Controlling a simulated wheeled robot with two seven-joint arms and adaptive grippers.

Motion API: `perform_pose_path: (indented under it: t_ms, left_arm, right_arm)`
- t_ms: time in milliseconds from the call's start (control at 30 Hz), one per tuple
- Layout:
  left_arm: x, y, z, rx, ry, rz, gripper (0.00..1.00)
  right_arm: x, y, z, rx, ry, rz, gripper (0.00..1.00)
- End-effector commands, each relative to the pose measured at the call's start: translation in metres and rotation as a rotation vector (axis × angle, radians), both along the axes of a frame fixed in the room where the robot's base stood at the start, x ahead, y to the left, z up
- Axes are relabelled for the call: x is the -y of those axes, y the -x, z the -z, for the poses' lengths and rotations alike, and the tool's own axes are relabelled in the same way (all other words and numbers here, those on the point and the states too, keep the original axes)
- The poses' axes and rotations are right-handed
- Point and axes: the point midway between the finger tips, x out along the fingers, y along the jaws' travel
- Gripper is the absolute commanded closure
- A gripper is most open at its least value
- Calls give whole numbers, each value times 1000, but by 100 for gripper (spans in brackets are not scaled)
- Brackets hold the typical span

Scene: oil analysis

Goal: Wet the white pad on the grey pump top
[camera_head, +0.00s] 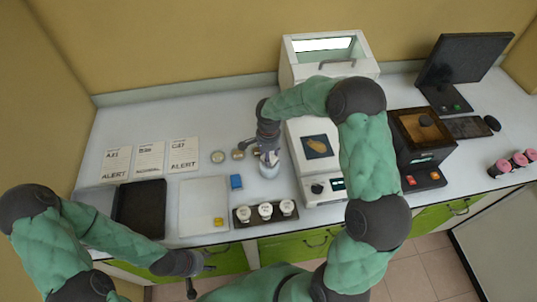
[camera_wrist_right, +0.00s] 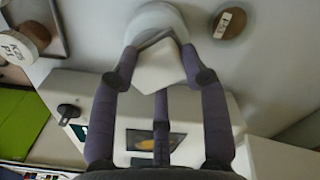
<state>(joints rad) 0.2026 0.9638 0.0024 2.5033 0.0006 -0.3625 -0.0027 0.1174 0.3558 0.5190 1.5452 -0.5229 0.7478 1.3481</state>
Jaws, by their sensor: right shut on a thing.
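My right gripper (camera_head: 268,152) is over a whitish round bottle (camera_head: 270,170) on the bench, left of the white instrument. In the right wrist view my right gripper (camera_wrist_right: 160,75) is shut on a white pad (camera_wrist_right: 157,68). The pad is right at the top of the round white bottle (camera_wrist_right: 160,18). A bit of grey, likely the pump top (camera_wrist_right: 155,38), shows at the pad's far edge; fingers and pad hide most of it. Whether the pad presses on it I cannot tell. My left gripper (camera_head: 200,271) is open and empty at the bench's front edge.
The white instrument (camera_head: 325,190) is close on the right.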

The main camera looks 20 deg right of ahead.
Motion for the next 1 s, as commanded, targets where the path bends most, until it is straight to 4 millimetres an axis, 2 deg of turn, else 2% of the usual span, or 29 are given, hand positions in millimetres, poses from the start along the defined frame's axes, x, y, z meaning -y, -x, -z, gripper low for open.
perform_pose_path:
  t_ms: [267,1000]
  left_arm:
    - [0,0,-1,0,0,0,60]
    - [0,0,-26,0,0,0,60]
  right_arm:
    - [-1,2,0,-5,-1,-1,81]
    - [0,0,-51,-1,0,0,81]
